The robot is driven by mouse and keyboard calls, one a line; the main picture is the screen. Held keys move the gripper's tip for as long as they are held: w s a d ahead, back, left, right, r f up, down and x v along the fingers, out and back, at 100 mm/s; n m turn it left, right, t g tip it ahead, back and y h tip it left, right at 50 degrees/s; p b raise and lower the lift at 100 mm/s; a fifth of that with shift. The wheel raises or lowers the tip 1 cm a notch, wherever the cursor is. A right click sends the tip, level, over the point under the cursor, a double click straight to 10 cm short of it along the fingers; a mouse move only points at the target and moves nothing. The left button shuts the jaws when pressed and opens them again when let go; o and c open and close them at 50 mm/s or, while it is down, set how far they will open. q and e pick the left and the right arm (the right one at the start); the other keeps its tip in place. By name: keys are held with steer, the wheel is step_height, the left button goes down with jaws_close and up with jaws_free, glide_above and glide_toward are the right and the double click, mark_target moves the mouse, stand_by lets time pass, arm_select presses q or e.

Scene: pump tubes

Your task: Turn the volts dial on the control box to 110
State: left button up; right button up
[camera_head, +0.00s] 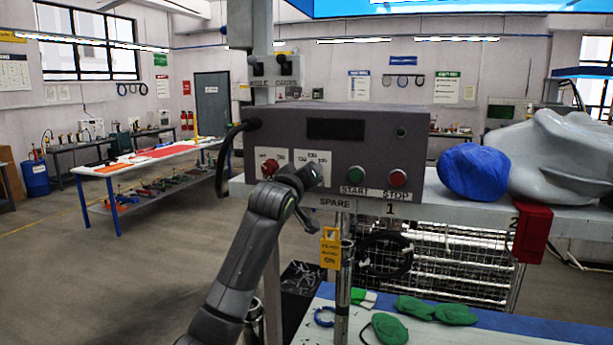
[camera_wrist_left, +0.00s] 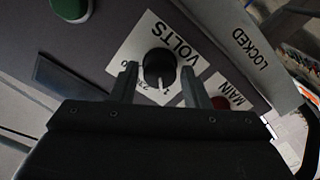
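The grey control box (camera_head: 370,150) sits on the bench in the middle of the head view. Its white volts label (camera_head: 312,158) shows above my left gripper (camera_head: 312,176), which hides the volts dial there. In the left wrist view the black round volts dial (camera_wrist_left: 159,67) sits on its white label, seen upside down, with only parts of the numbers legible. My left gripper (camera_wrist_left: 158,82) is open, one finger on each side of the dial, with gaps visible between fingers and dial. The dial's exact setting is too small to read. My right gripper is not in view.
A red main knob (camera_head: 269,166) is left of the volts label; green start (camera_head: 356,174) and red stop (camera_head: 398,178) buttons are right of it. A yellow tag (camera_head: 330,250) hangs below. A blue bundle (camera_head: 473,172) lies at the right.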

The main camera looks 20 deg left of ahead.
arm_select(q)
steer(key=shift+o, duration=0.9)
steer(key=shift+s, duration=0.1)
steer(key=s+b, duration=0.7)
steer(key=s, duration=1)
steer(key=shift+a+b, duration=0.3)
steer(key=shift+b, duration=0.1)
steer(key=shift+s, duration=0.1)
